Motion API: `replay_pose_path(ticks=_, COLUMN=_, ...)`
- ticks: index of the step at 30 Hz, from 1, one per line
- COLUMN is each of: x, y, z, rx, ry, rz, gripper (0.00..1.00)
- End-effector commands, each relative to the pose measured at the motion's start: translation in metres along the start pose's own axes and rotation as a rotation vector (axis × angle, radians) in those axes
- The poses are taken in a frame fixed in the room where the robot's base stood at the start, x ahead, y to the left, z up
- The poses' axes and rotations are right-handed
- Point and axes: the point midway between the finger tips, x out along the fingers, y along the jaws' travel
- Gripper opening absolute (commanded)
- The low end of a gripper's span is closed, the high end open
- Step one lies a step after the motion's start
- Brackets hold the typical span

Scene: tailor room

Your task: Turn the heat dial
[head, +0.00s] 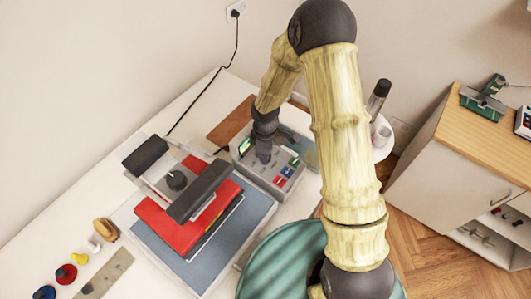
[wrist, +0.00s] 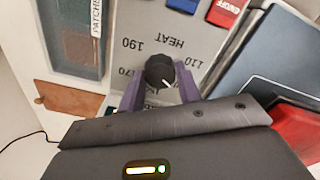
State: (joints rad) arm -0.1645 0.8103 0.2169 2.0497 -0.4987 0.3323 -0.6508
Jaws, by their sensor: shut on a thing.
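The heat dial (wrist: 159,69) is a dark round knob with a white pointer line on the grey control box (head: 246,178). In the wrist view, the label HEAT and the numbers 110, 170 and 190 around it read upside down, and the pointer slants to the lower right. My gripper (head: 263,155) reaches down over the box. Its purple fingers stand on either side of the dial in the wrist view and are shut on it. The dial is hidden behind my gripper in the head view.
Red (wrist: 226,12) and blue switches sit beside the dial. A box marked PATCHES (wrist: 70,50) is on the other side. A teal round seat (head: 275,265) is in front.

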Motion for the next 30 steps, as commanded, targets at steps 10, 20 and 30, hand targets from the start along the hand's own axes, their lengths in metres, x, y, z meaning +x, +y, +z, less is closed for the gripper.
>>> replay_pose_path(ticks=10, x=-0.0013, y=0.0011, z=-0.0005, rx=0.011, ry=0.002, rz=0.003, gripper=0.11)
replay_pose_path(ticks=20, x=-0.0008, y=0.0007, z=-0.0003, rx=0.010, ry=0.001, rz=0.002, gripper=0.56)
replay_pose_path(ticks=30, x=-0.0098, y=0.0013, z=0.0003, rx=0.013, ry=0.001, rz=0.003, gripper=0.56)
